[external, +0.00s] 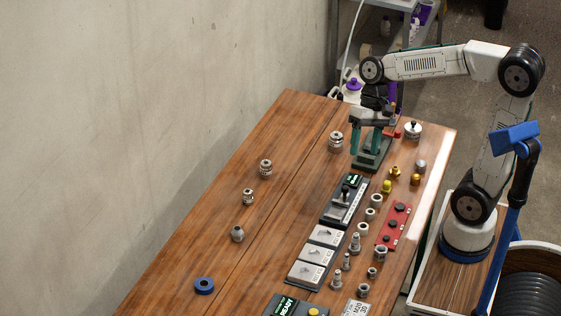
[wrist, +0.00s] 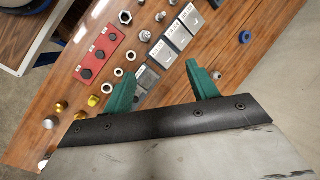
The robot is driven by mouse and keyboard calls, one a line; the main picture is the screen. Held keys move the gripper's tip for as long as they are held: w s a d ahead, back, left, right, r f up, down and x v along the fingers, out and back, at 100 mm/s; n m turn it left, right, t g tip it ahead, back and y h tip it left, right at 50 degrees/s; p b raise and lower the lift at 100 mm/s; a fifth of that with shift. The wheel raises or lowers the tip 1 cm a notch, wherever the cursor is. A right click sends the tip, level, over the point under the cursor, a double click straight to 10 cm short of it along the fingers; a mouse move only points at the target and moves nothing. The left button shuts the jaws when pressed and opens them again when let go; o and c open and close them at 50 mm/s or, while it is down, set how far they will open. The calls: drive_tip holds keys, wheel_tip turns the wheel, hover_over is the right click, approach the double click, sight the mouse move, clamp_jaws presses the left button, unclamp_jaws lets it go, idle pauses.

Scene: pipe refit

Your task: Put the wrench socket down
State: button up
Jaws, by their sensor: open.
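My gripper (external: 366,146) points down above the far part of the wooden table, over a dark green block. In the wrist view my gripper (wrist: 162,88) has its two green fingers wide apart, with nothing seen held between them. I cannot tell for sure which piece is the wrench socket. A red rack (external: 402,222) near the table's right edge bears dark round pieces that look like sockets. The red rack also shows in the wrist view (wrist: 106,44), left of the fingers and apart from them.
A black-framed station (external: 345,200) and grey labelled plates (external: 313,255) run along the table's middle. Grey rings, bolts and brass fittings (external: 386,186) stand near the rack. A blue ring (external: 204,286) lies at the near left. The table's left half is mostly clear.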

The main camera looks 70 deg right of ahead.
drive_tip(key=s+d+n+t+h, duration=0.1)
drive_tip(key=s+n+h, duration=0.3)
drive_tip(key=s, duration=1.1)
drive_tip(key=n, duration=0.2)
drive_tip(key=shift+s+d+f+n+t+h, duration=0.3)
drive_tip(key=shift+s+d+f+n+h, duration=0.05)
drive_tip(key=shift+f+n+h, duration=0.05)
drive_tip(key=o, duration=0.6)
drive_tip(key=shift+d, duration=0.1)
drive_tip(key=o, duration=0.3)
drive_tip(key=shift+w+d+f+m+g, duration=0.5)
drive_tip(key=shift+w+d, duration=0.2)
drive_tip(key=w+d+r+m, duration=0.3)
drive_tip(key=w+d+m, duration=0.5)
drive_tip(key=w+d, duration=0.85)
drive_tip(key=w+d+r+m, duration=0.4)
drive_tip(key=w+d+m, duration=0.4)
drive_tip(key=w+d, duration=0.9)
drive_tip(key=shift+m, duration=0.5)
drive_tip(key=f, duration=0.7)
drive_tip(key=a+f, duration=0.1)
drive_tip(key=f, duration=0.2)
drive_tip(key=shift+w+f, duration=0.1)
drive_tip(key=shift+f, duration=0.15)
